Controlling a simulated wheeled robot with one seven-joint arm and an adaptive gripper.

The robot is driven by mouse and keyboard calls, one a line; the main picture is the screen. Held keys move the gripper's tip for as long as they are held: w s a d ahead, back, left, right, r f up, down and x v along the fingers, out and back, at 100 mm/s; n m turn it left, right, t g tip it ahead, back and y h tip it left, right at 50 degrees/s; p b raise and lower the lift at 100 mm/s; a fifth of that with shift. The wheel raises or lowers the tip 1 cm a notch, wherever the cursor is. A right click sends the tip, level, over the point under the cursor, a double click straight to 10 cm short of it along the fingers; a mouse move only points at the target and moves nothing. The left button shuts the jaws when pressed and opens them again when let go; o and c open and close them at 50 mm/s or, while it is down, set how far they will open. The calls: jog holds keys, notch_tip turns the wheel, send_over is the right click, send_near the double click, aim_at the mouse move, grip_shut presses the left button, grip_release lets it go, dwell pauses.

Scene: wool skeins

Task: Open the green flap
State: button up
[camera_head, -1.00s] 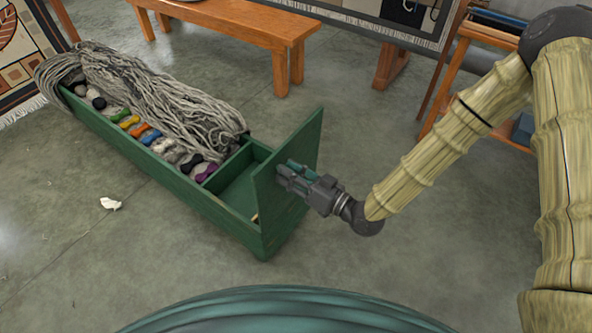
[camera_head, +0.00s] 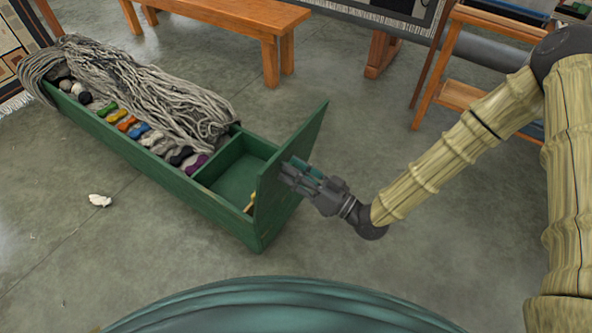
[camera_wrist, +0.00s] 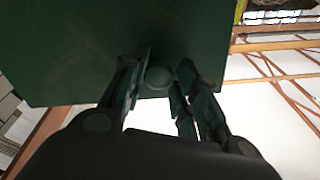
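The green flap (camera_head: 291,165) stands raised at the near right end of the long green box (camera_head: 150,175), leaning a little outward. The open compartment (camera_head: 238,180) shows behind it. My gripper (camera_head: 287,172) is at the flap's outer face. In the wrist view the flap (camera_wrist: 80,50) fills the upper left, and its round green knob (camera_wrist: 157,78) sits between the fingers of my gripper (camera_wrist: 162,80). The fingers are close on both sides of the knob and look shut on it. The knob is hidden in the head view.
Grey wool skeins (camera_head: 140,85) and small coloured skeins (camera_head: 127,123) fill the rest of the box. A small yellowish thing (camera_head: 250,203) shows inside the compartment. A wooden bench (camera_head: 230,17) stands behind. The floor (camera_head: 90,260) is mostly clear, with a white scrap (camera_head: 99,200).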

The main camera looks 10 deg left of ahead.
jog(key=shift+o, duration=1.4)
jog(key=shift+d, duration=0.1)
jog(key=v, duration=1.2)
